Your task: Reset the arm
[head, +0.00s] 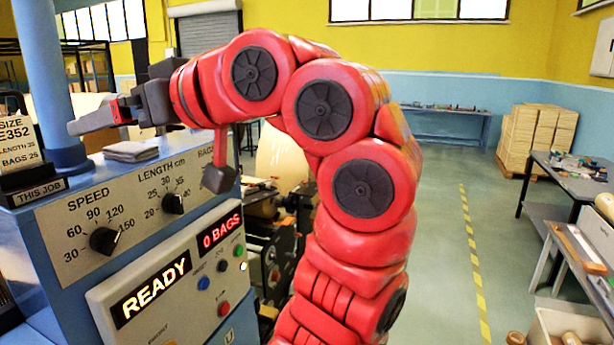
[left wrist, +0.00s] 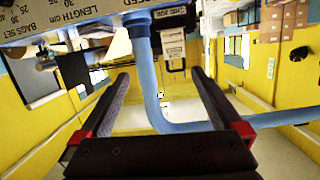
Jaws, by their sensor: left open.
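My left arm rises through the middle of the head view and bends over to the left. My left gripper (head: 76,126) is level above the blue machine's sloping control panel, near the blue post (head: 45,75). In the left wrist view my left gripper (left wrist: 160,75) is open, with its two dark fingers wide apart and nothing held. The blue pipe (left wrist: 145,85) shows beyond and between the fingers; I cannot tell how far away. My right gripper is not in view.
The blue machine's panel (head: 110,270) carries knobs, buttons and displays reading READY and 0 BAGS. A grey folded cloth or pad (head: 130,151) and a job card holder (head: 35,190) sit on top. Workbenches (head: 575,185) and stacked cartons (head: 537,135) stand right. The floor between is clear.

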